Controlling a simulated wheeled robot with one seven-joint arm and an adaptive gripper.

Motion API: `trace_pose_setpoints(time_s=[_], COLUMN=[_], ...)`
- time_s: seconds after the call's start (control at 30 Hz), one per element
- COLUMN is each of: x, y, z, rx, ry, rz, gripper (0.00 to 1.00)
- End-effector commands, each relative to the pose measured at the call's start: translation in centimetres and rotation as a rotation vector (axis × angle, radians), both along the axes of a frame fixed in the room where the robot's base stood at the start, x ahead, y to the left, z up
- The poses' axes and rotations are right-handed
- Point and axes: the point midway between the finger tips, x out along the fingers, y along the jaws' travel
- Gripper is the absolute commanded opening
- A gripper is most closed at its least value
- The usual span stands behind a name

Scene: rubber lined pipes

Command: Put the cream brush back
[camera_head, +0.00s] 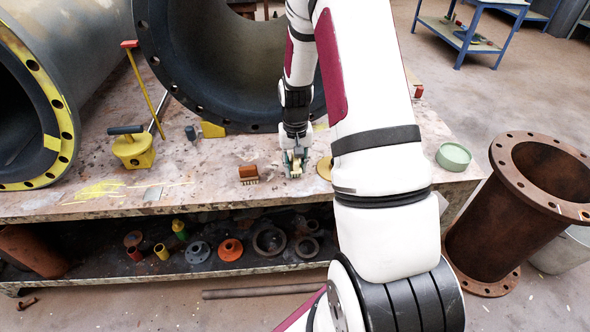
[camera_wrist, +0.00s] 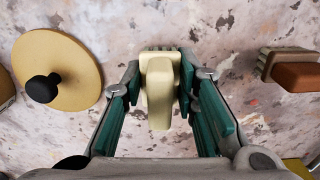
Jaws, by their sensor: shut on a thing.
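The cream brush (camera_wrist: 160,92) is between the green-padded fingers of my gripper (camera_wrist: 160,100) in the wrist view. My gripper is shut on it, with its pale handle toward the camera. In the head view my gripper (camera_head: 294,162) is low over the stained bench top (camera_head: 200,178), in front of the big dark pipe flange. The frames do not show clearly whether the brush touches the bench. A brush with a brown handle (camera_head: 248,172) stands apart to the left; it also shows at right in the wrist view (camera_wrist: 296,76).
A tan disc with a black knob (camera_wrist: 70,62) lies beside my gripper, at right in the head view (camera_head: 325,168). The large flange (camera_head: 190,75) rises close behind. A yellow tool (camera_head: 133,150) stands left, a green round tin (camera_head: 453,156) right. Bench around the brown brush is clear.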

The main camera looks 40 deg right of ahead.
Motion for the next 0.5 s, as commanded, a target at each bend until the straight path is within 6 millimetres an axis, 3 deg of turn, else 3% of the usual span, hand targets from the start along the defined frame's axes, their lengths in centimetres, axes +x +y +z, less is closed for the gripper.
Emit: trace_pose_setpoints(time_s=[0.1, 0.47, 0.5], x=[0.05, 0.03, 0.03], y=[0.00, 0.00, 0.01], z=[-1.51, -1.82, -1.83], rx=[0.000, 0.000, 0.000], ry=[0.000, -0.001, -0.001], rz=[0.000, 0.000, 0.000], gripper=[0.01, 0.01, 0.32])
